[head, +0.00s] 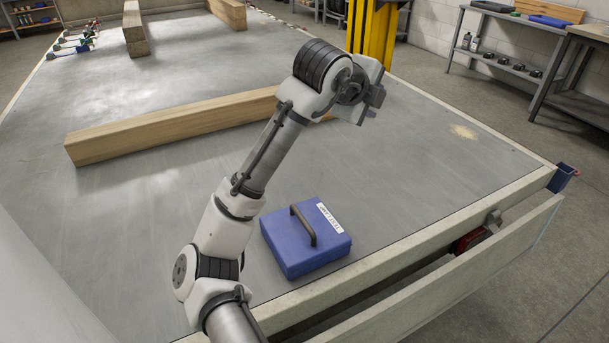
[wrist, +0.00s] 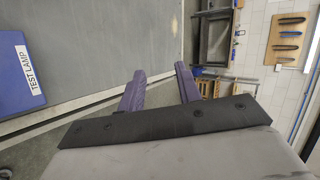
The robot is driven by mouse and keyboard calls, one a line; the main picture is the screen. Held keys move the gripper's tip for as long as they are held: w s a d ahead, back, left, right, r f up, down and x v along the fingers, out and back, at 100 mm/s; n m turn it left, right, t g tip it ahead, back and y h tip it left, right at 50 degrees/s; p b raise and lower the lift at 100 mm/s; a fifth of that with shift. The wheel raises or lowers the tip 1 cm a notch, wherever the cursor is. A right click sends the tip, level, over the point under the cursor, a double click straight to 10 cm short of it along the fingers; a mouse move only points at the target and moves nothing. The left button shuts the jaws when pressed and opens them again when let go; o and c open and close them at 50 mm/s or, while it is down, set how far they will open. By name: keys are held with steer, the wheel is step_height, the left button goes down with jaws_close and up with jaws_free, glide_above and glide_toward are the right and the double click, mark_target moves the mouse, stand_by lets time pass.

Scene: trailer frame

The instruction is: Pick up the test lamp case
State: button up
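The test lamp case (head: 289,248) is a flat blue box with a dark arched handle and a white label. It lies on the grey trailer bed near the front edge, to the right of my lower arm. In the wrist view, part of the case (wrist: 12,83) shows at the left edge with its "TEST LAMP" label readable. My gripper (wrist: 160,82) shows two purple fingers set apart with nothing between them. In the head view my wrist is raised over the bed, above and beyond the case; the fingers are hard to make out there.
A long wooden beam (head: 170,130) lies across the bed beyond the case. Shorter timbers and ratchet straps (head: 75,42) lie farther back. Shelves (head: 507,62) line the right wall. The bed right of the case is clear.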

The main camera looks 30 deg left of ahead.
steer(key=s+a+f+m+g+y, duration=0.1)
steer(key=s+a+f+g, duration=0.1)
steer(key=s+f+g, duration=0.15)
steer(key=s+a+f+m+g, duration=0.1)
steer(key=s+a+f+g, duration=0.15)
steer(key=f, duration=0.25)
steer(key=m+g+p, duration=0.1)
steer(key=m+g, duration=0.1)
steer(key=g, duration=0.3)
glide_above(303, 217)
step_height(303, 217, down, 4)
steer(key=f, duration=0.1)
step_height(303, 217, down, 8)
steer(key=shift+s+a+r, duration=0.15)
steer(key=shift+r, duration=0.05)
steer(key=shift+f, duration=3)
jaws_close()
